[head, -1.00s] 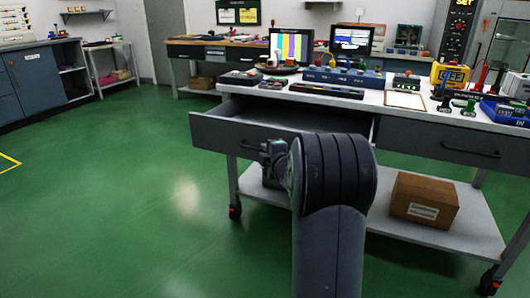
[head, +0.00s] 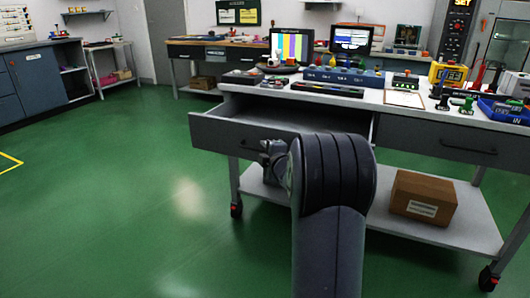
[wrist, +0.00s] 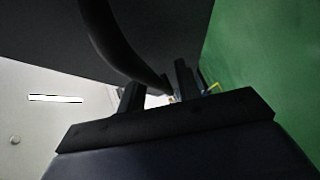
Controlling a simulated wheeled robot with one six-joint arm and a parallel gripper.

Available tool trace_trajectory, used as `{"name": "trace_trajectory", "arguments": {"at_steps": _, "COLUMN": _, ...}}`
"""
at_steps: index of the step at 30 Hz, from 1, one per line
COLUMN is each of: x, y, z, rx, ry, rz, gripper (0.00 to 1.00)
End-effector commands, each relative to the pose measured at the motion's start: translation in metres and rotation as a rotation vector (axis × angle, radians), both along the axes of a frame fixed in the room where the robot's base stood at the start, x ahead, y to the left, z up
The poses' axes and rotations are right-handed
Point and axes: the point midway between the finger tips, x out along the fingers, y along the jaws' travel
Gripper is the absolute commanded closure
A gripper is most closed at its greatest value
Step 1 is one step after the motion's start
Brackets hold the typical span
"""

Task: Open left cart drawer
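The left cart drawer (head: 222,136) is a dark grey drawer under the cart's white top. It stands pulled out, with its inside showing from above. My gripper (head: 268,152) is at the front of this drawer, partly hidden by my own arm. In the wrist view my gripper (wrist: 157,86) has its two fingers apart, so it is open. The dark curved drawer handle (wrist: 120,45) reaches down toward the gap between the fingers. Whether they touch it I cannot tell. My arm hides the handle in the head view.
The right cart drawer (head: 437,140) is shut. A cardboard box (head: 423,198) sits on the cart's lower shelf (head: 350,208). Testers, a clipboard (head: 405,99) and a blue bin (head: 504,110) are on the top. Green floor (head: 120,200) is clear to the left.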

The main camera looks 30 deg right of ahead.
Motion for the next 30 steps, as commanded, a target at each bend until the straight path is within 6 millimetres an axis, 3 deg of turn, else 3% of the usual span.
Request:
{"name": "trace_trajectory", "arguments": {"at_steps": 10, "x": -0.010, "y": 0.001, "z": 0.003, "rx": 0.000, "ry": -0.002, "rz": 0.000, "gripper": 0.68}}
{"name": "trace_trajectory", "arguments": {"at_steps": 24, "x": -0.088, "y": 0.009, "z": 0.015, "rx": 0.000, "ry": -0.001, "rz": -0.002, "gripper": 0.68}}
{"name": "trace_trajectory", "arguments": {"at_steps": 30, "x": -0.105, "y": 0.011, "z": 0.016, "rx": 0.000, "ry": 0.000, "rz": -0.001, "gripper": 0.68}}
